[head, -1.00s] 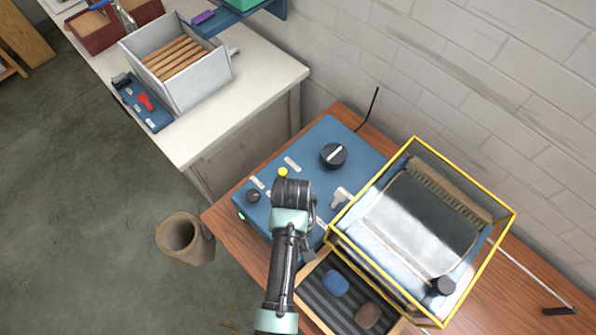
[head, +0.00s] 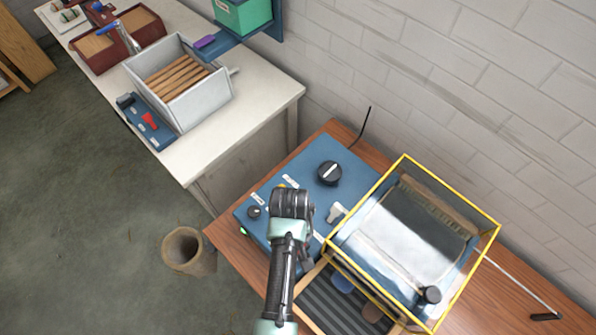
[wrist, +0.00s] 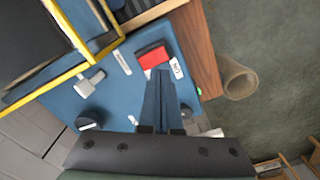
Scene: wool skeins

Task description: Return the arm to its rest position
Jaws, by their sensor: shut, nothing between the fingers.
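My arm comes up from the bottom of the head view, and its dark wrist end (head: 290,203) is over the blue machine panel (head: 268,228). The fingers are hidden there. In the wrist view my gripper (wrist: 160,76) shows as blue fingers shut together with nothing between them. The fingertips appear in front of a red and black switch (wrist: 153,57) on the blue panel; I cannot tell whether they touch it. The head view hides this switch behind the arm.
A yellow-edged clear guard (head: 440,180) stands right of the arm, above a slatted tray (head: 325,305) with a blue and a brown lump. A black knob (head: 329,173) is on the panel. A floor bin (head: 184,250) stands left. A white bench (head: 265,100) is behind.

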